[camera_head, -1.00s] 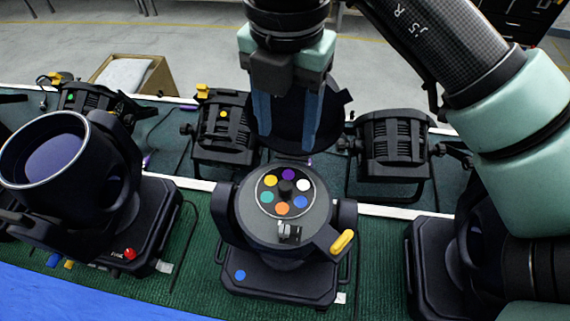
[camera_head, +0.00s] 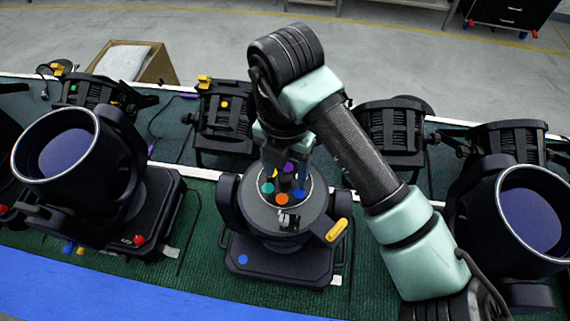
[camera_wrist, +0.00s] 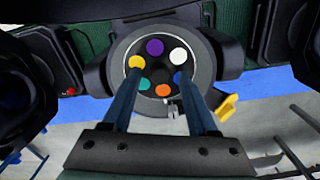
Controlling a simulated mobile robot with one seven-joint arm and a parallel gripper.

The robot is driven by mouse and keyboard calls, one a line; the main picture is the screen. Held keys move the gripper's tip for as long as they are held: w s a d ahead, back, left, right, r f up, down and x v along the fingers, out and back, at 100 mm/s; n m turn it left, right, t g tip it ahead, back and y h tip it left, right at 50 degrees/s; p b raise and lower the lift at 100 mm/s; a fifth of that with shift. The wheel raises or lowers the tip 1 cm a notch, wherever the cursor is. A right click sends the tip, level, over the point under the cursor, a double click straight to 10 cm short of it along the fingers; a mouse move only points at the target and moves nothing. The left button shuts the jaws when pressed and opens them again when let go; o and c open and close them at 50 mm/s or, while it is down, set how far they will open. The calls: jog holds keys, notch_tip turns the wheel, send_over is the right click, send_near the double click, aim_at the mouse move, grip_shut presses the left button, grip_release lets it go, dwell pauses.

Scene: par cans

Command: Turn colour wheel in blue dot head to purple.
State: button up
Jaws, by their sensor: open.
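The blue dot head (camera_head: 280,255) is a dark moving head in the middle with a blue dot (camera_head: 243,259) on its base. Its round face points up and carries the colour wheel (camera_head: 282,198), with colour spots around a dark central knob (camera_wrist: 159,72). In the wrist view the purple spot (camera_wrist: 154,47) is at the top and the orange spot (camera_wrist: 163,90) is at the bottom, nearest a small metal clip (camera_wrist: 172,108). My gripper (camera_head: 285,172) is above the wheel, open, its fingers on either side of the knob. I cannot tell whether they touch it.
A yellow lever (camera_head: 337,230) sticks out at the head's right front. Similar heads stand left (camera_head: 65,150) and right (camera_head: 525,215). A yellow dot lamp (camera_head: 225,115) and another lamp (camera_head: 390,140) stand behind. The blue strip in front (camera_head: 110,292) is clear.

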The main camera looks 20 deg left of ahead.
jog(key=shift+f, duration=0.3)
grip_shut()
jog(key=shift+f+n+b, duration=0.1)
jog(key=shift+n+b, duration=0.2)
jog(key=shift+b, duration=0.3)
